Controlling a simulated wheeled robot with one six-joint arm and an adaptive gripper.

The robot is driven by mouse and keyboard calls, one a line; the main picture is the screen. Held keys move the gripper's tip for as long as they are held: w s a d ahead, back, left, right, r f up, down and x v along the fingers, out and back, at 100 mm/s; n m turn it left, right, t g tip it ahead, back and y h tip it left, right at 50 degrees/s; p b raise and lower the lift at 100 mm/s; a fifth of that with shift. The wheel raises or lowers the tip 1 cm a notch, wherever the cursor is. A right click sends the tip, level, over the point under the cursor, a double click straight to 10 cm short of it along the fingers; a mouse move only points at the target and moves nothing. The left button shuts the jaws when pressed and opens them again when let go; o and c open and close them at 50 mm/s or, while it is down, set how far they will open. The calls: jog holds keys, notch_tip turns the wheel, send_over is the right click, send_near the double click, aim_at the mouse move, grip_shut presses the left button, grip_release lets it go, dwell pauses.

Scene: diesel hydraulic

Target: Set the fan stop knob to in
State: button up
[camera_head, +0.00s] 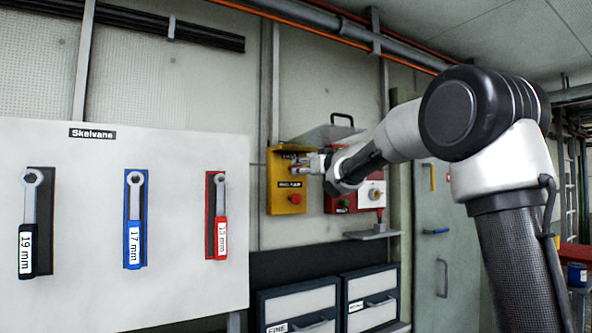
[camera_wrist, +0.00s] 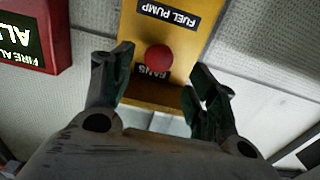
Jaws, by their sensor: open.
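The fan stop knob (camera_wrist: 158,58) is a round red knob on a yellow panel (camera_head: 274,200), beside the "FANS" label (camera_wrist: 152,73), which reads upside down in the wrist view. My gripper (camera_wrist: 161,65) is open, its two dark fingers on either side of the knob in that view, with gaps at both sides. In the head view my gripper (camera_head: 312,163) is at the upper part of the panel and largely hides this knob. I cannot tell how far the knob stands out, or the gripper's exact distance from the panel.
A second red knob (camera_head: 295,199) sits lower on the panel, under the "FUEL PUMP" label (camera_head: 290,184). A red fire alarm box (camera_wrist: 28,36) is close beside the panel. A white tool board (camera_head: 90,230) with wrenches hangs at left; drawers (camera_head: 300,303) stand below.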

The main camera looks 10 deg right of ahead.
jog(key=x, duration=0.5)
jog(key=shift+w, duration=0.3)
